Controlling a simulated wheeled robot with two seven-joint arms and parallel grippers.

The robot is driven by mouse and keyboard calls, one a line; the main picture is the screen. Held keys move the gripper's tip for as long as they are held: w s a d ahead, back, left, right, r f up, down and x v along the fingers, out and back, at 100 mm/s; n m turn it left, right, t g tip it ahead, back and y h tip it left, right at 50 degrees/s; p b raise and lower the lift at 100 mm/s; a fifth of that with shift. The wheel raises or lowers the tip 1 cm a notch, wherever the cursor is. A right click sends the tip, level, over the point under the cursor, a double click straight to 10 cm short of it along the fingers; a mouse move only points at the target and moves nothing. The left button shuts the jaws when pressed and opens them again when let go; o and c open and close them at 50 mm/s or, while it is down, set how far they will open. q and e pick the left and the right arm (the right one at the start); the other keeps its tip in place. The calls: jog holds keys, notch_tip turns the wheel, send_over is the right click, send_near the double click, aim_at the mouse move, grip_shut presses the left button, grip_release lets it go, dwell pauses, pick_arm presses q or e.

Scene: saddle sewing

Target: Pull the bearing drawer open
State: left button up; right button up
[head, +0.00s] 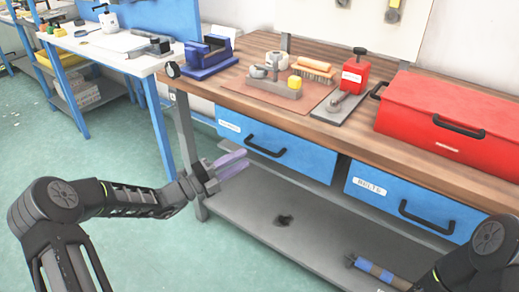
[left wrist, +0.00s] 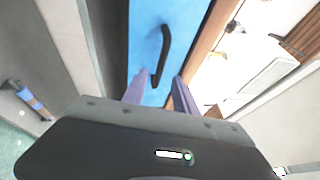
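Two blue drawers hang under the wooden workbench. The left drawer (head: 292,152) has a small white label too small to read and a black handle (head: 266,146); it looks closed. My right gripper is out of view; only part of that arm shows.
The wooden bench top (head: 232,92) holds a blue vise (head: 208,56), a red box (head: 358,74) and a red toolbox (head: 450,115). A grey lower shelf (head: 250,212) carries a small dark object (head: 284,220) and a blue-banded tool (head: 376,270). Green floor is free at left.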

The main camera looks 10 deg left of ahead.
aim_at(260, 149)
pick_arm(q)
jog(key=b+x, duration=0.1)
jog(key=x, duration=0.6)
jog(key=shift+w+d, duration=0.1)
jog(key=shift+d, duration=0.05)
jog(key=shift+c, duration=0.4)
grip_shut()
dwell(0.9)
